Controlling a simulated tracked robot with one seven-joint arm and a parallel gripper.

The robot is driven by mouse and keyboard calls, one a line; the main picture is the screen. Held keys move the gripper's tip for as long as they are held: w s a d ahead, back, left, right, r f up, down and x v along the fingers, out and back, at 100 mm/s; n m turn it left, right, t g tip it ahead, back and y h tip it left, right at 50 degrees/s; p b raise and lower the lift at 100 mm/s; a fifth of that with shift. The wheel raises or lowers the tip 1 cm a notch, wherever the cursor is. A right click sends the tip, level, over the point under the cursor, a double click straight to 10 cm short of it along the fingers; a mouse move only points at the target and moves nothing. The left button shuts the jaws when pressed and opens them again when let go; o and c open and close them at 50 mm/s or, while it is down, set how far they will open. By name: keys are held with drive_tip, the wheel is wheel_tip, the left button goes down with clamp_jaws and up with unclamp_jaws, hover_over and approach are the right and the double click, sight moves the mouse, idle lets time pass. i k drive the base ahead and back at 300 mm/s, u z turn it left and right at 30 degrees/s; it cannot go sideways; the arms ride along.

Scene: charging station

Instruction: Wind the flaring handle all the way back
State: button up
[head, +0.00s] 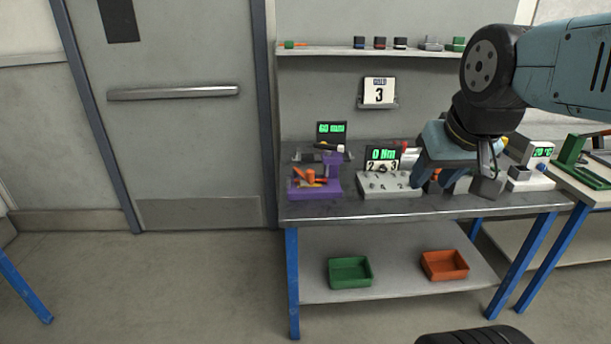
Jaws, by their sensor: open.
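A purple bench device (328,190) stands at the left end of the workbench, with an upright purple column. A dark bar with a white end (330,147) lies across its top; it may be the flaring handle, but it is too small to be sure. Orange parts (310,177) sit low on the device. My gripper (452,186) hangs over the right part of the bench, open, fingers pointing down, well to the right of the purple device and apart from it. It partly hides the things behind it.
A grey block with a green "0 Nm" display (382,155) stands between the device and my gripper. Another display (331,130) stands behind the device. A shelf (340,50) runs above. Green (350,286) and orange (444,279) trays lie below.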

sight(328, 148)
drive_tip(key=z, duration=0.05)
drive_tip(key=k, duration=0.5)
drive_tip(key=u, duration=0.55)
drive_tip(key=i, duration=1.35)
drive_tip(key=z, duration=0.5)
